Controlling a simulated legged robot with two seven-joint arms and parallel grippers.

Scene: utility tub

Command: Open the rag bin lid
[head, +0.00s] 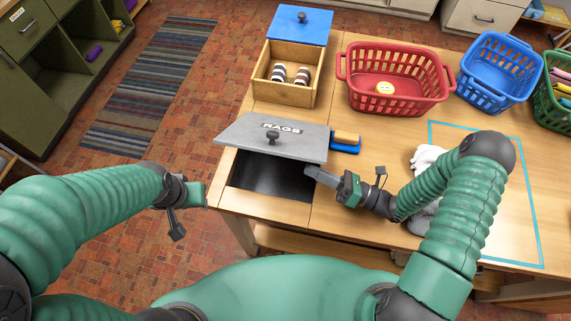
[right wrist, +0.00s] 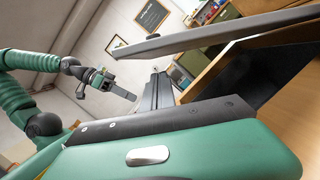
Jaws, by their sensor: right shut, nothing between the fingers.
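The grey rag bin lid (head: 240,133), marked RAGS and with a dark knob (head: 272,137), is off the front of its opening. The dark bin interior (head: 270,178) shows in front of the lid. In the right wrist view the lid (right wrist: 200,37) is a slab standing above the dark opening (right wrist: 262,75), with a gap between. My right gripper (head: 312,172) is shut and empty at the right side of the opening, near the lid's front right corner. My left gripper (head: 192,198) is left of the bin, clear of it; its finger gap is unclear.
A wooden box (head: 290,92) with rolled items and a blue lid (head: 299,24) stands behind the bin. A brush (head: 345,142) lies right of the lid. Red (head: 398,105) and blue (head: 492,98) baskets stand farther back. White cloth (head: 425,157) lies by my right arm.

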